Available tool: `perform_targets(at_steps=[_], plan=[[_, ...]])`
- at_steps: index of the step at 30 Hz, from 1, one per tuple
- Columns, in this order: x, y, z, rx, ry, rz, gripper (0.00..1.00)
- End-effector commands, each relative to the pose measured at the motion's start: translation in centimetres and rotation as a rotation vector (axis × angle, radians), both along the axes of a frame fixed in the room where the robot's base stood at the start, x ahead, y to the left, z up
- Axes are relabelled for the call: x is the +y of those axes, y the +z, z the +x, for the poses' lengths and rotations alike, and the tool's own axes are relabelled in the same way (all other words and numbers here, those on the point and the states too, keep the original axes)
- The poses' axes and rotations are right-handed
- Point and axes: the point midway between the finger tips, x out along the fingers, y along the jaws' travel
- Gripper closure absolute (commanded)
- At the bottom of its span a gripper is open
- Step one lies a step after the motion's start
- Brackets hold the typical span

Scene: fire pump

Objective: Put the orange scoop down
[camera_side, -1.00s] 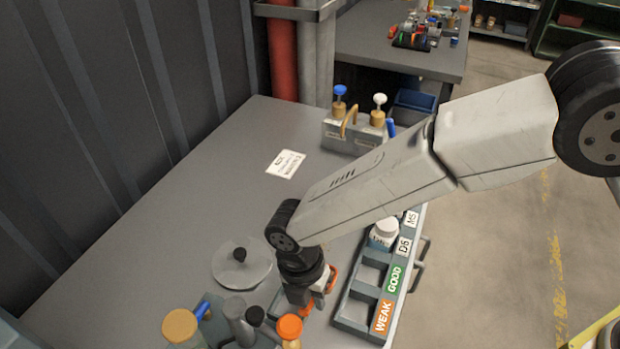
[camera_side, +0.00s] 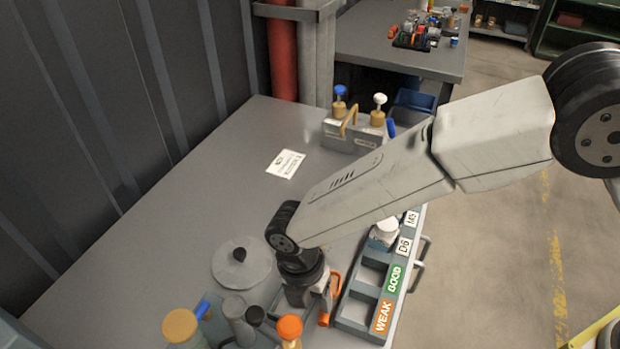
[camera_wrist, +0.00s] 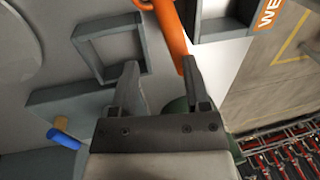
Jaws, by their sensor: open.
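The orange scoop (camera_wrist: 172,32) shows in the wrist view as an orange bar running from the top edge down to my right finger. Its bowl cannot be made out. My gripper (camera_wrist: 160,66) is open, with the orange bar at the right of the gap between its fingers. Whether it touches the right finger cannot be told. In the side view, the orange scoop (camera_side: 325,309) shows just right of my gripper (camera_side: 305,308), low over the bench, partly hidden by the wrist.
The tray (camera_side: 352,321) labelled WEAK and GOOD is close on the right, holding a white-lidded jar (camera_side: 384,232). A square grey frame (camera_wrist: 82,38) lies left of the fingers. A round lid (camera_side: 242,268) and an orange-topped item (camera_side: 289,328) are nearby. The bench's far middle is mostly clear.

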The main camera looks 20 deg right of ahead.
Motion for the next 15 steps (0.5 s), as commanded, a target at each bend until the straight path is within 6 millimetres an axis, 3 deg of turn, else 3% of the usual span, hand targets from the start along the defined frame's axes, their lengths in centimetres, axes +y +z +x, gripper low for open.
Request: perform_targets(at_steps=[8, 15], plan=[[0.2, 2.6, 0.3, -0.002, 0.0, 0.002, 0.4], [0.7, 6.5, 0.8, -0.003, 0.0, 0.003, 0.4]])
